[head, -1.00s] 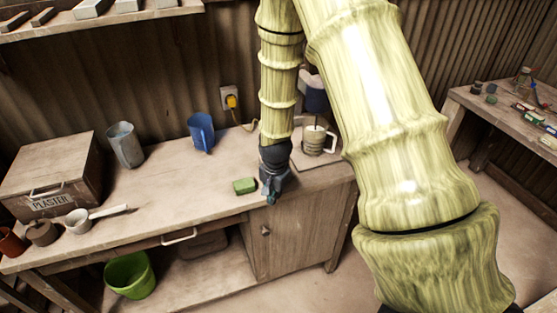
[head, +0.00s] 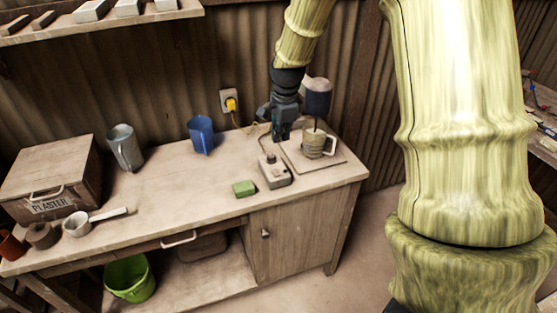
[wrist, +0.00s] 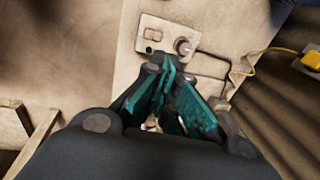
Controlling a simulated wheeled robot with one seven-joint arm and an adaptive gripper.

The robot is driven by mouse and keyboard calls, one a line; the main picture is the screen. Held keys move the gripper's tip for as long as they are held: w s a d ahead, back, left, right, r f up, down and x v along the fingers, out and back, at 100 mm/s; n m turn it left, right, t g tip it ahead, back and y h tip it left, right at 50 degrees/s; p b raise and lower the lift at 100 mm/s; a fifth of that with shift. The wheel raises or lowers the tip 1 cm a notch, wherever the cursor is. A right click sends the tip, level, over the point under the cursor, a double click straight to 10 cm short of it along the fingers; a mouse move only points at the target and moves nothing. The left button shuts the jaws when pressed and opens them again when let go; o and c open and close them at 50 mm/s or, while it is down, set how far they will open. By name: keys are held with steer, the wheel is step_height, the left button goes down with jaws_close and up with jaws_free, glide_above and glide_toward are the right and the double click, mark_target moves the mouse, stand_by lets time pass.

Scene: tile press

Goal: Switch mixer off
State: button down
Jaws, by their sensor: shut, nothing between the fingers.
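The mixer (head: 317,97) has a dark blue-grey head over a mug (head: 313,146) with a handle, standing on a board at the right of the bench. A small pale control box (head: 276,177) lies to the left of the board. In the wrist view the box (wrist: 165,30) shows a round knob (wrist: 183,46), a pale rectangular switch (wrist: 153,34) and a small dark button. My gripper (head: 279,138) is shut and empty, behind the box and left of the mixer head. In the wrist view its fingertips (wrist: 164,68) are close to the box's edge; contact cannot be told.
A green sponge (head: 244,188) lies left of the box. A yellow plug (head: 231,104) with a cord sits in the wall socket. A blue jug (head: 201,134), a grey jug (head: 126,148) and a plaster box (head: 47,180) stand further left. The bench middle is clear.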

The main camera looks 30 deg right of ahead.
mark_target(277, 169)
steer(key=shift+f, duration=0.15)
steer(key=shift+w+d+f+p, duration=0.1)
steer(key=shift+w+f+p, duration=0.5)
steer(key=shift+f, duration=1.65)
steer(key=shift+w+d+f+p, duration=0.1)
steer(key=shift+w+f+p, duration=0.15)
steer(key=shift+f+p, duration=1.4)
steer(key=shift+w+d+f+p, duration=0.15)
steer(key=shift+w+f, duration=0.25)
steer(key=shift+f, duration=2.45)
steer(key=shift+d, duration=0.1)
